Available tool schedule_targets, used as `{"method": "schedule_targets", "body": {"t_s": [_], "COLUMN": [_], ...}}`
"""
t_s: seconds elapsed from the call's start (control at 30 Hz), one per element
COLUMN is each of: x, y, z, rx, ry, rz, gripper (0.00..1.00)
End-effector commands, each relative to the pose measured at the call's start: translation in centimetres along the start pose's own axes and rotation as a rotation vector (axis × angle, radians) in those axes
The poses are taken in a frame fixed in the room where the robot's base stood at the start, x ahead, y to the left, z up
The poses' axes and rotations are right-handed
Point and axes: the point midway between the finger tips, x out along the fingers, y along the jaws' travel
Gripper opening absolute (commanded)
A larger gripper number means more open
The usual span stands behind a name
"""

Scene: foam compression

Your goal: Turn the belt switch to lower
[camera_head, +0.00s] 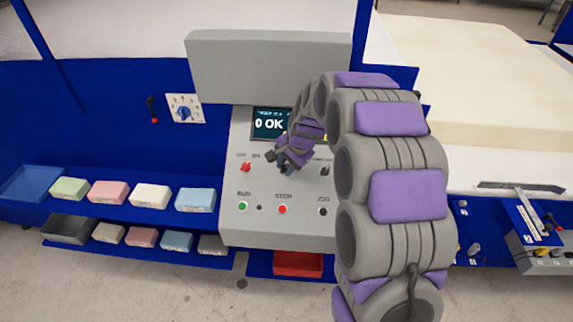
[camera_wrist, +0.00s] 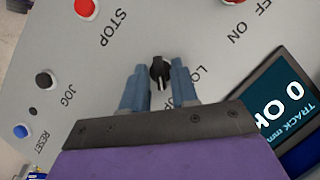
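The belt switch (camera_wrist: 158,70) is a small black rotary knob on the grey control panel, with partly hidden labels reading "LO" and "UP" beside it. In the wrist view it sits between the tips of my gripper's two blue fingers (camera_wrist: 160,82). Gaps show on both sides of the knob, so the fingers look open around it; contact is not clear. A pale mark on the knob points towards the gripper's palm. In the head view my gripper (camera_head: 283,162) is over the panel's middle row, and it hides the switch.
The panel (camera_head: 270,228) also carries a red OFF/ON switch (camera_head: 246,167), another black knob (camera_head: 325,171), a green RUN button (camera_head: 243,206), a red STOP button (camera_head: 282,209) and a black JOG button (camera_head: 323,211). The display (camera_head: 267,123) reads "0 OK". Foam blocks lie at left.

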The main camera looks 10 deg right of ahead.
Motion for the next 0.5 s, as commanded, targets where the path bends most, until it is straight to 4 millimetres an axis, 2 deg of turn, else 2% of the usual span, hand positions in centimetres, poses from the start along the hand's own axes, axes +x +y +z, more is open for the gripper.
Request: {"method": "schedule_targets", "body": {"t_s": [0.03, 0.13, 0.5], "x": [-0.01, -0.01, 0.02], "y": [-0.03, -0.03, -0.06], "z": [-0.01, -0.01, 0.02], "rx": [0.0, 0.0, -0.058], "ry": [0.0, 0.0, -0.002], "rz": [-0.001, -0.001, 0.029], "gripper": [0.08, 0.0, 0.0]}}
